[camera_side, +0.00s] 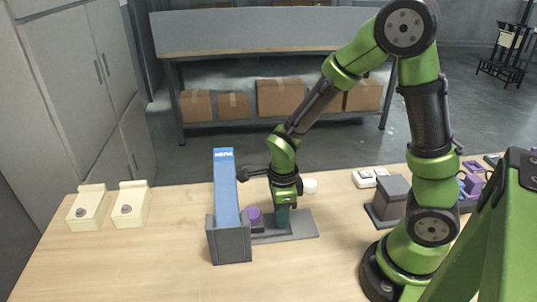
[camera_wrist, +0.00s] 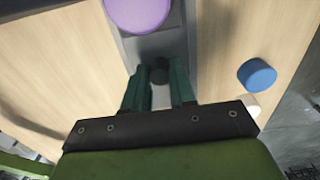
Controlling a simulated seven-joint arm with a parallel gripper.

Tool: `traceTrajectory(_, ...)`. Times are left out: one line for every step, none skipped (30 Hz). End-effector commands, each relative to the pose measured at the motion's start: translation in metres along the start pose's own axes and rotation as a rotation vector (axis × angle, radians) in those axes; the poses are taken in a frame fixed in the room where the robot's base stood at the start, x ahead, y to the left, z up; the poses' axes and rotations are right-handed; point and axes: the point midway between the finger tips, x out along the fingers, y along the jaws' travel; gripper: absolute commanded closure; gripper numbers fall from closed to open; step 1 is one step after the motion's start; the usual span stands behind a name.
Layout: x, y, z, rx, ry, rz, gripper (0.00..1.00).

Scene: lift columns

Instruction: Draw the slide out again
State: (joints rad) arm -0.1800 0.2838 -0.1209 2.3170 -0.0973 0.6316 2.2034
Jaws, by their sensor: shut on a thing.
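The slide (camera_side: 302,226) is a flat grey strip on the table, running right from the grey foot (camera_side: 230,243) of a tall blue column (camera_side: 226,188). My gripper (camera_side: 283,217) points down over the strip. In the wrist view, its green fingers (camera_wrist: 160,85) are closed around a small dark knob (camera_wrist: 160,73) above the grey strip. A purple round piece (camera_side: 254,215) is between the column and my gripper; its top also shows in the wrist view (camera_wrist: 138,12). The lower part of the knob is hidden in the side view.
Two cream blocks (camera_side: 91,207) with round grey knobs stand at the left. A white round piece (camera_side: 310,185) lies behind my gripper, and the wrist view shows a blue cylinder (camera_wrist: 257,74) beside the strip. A grey box (camera_side: 391,198) stands at the right. The front table is clear.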

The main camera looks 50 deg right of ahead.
Motion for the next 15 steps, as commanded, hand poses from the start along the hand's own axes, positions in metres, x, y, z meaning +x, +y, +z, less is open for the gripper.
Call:
traceTrajectory(-0.001, -0.001, -0.003, 0.002, -0.002, -0.002, 0.94)
traceTrajectory(-0.001, -0.001, -0.005, 0.002, -0.002, -0.003, 0.94)
traceTrajectory(-0.001, -0.001, -0.007, 0.001, -0.002, -0.003, 0.94)
traceTrajectory(-0.001, -0.001, -0.009, 0.001, -0.002, -0.003, 0.94)
traceTrajectory(-0.001, -0.001, -0.011, 0.001, -0.002, -0.003, 0.94)
traceTrajectory(-0.001, -0.001, -0.013, 0.002, -0.002, -0.003, 0.94)
traceTrajectory(-0.001, -0.001, -0.015, 0.002, -0.002, -0.003, 0.94)
traceTrajectory(-0.001, -0.002, -0.017, 0.002, -0.002, -0.003, 0.94)
traceTrajectory(-0.001, -0.002, -0.019, 0.002, -0.002, -0.003, 0.94)
traceTrajectory(-0.001, -0.001, -0.021, 0.003, -0.002, -0.002, 0.94)
traceTrajectory(-0.001, -0.001, -0.023, 0.003, -0.002, -0.002, 0.94)
traceTrajectory(-0.001, -0.001, -0.025, 0.004, -0.002, -0.002, 0.94)
traceTrajectory(-0.001, -0.001, -0.027, 0.004, -0.003, -0.003, 0.94)
traceTrajectory(-0.001, -0.001, -0.029, 0.003, -0.003, -0.003, 0.94)
traceTrajectory(-0.001, -0.002, -0.031, 0.003, -0.003, -0.003, 0.94)
